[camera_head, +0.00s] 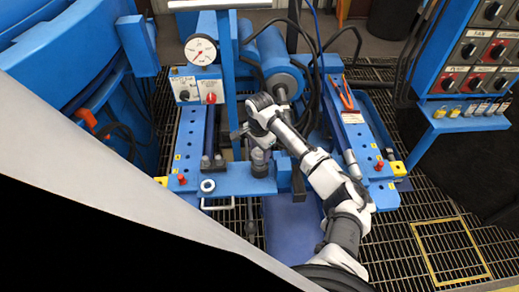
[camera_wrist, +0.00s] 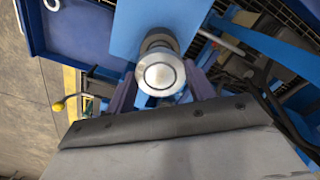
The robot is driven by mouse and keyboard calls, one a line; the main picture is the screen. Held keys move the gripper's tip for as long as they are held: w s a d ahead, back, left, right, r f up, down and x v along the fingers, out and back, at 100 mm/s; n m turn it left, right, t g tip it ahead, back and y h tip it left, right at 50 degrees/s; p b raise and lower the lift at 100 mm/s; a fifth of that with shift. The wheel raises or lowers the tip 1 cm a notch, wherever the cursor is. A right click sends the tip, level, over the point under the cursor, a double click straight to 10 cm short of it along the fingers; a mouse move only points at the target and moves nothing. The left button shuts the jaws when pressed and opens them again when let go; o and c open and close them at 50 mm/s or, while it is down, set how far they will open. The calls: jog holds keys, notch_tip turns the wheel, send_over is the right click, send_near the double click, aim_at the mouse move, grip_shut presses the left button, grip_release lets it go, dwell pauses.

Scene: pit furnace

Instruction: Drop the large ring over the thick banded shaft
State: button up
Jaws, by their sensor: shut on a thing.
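A thick metal shaft (camera_head: 258,158) with darker bands stands upright at the middle of the blue crossbeam in the head view. In the wrist view its round silver end (camera_wrist: 160,74) faces the camera, between my two dark fingers. My gripper (camera_head: 247,135) is at the top of this piece and looks closed on it; the contact itself is partly hidden. A pale ring (camera_head: 207,185) with a dark hole lies flat on the beam to the left, apart from my gripper.
A pressure gauge (camera_head: 201,50) and a control box (camera_head: 197,90) stand behind. Blue rails (camera_head: 189,135) flank the beam; a tool with orange handles (camera_head: 346,93) lies on the right one. A switch panel (camera_head: 484,50) is far right.

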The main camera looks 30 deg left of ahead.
jog(key=o, duration=1.2)
notch_tip(320, 180, up, 14)
jog(key=shift+f+b, duration=0.1)
jog(key=shift+b, duration=0.9)
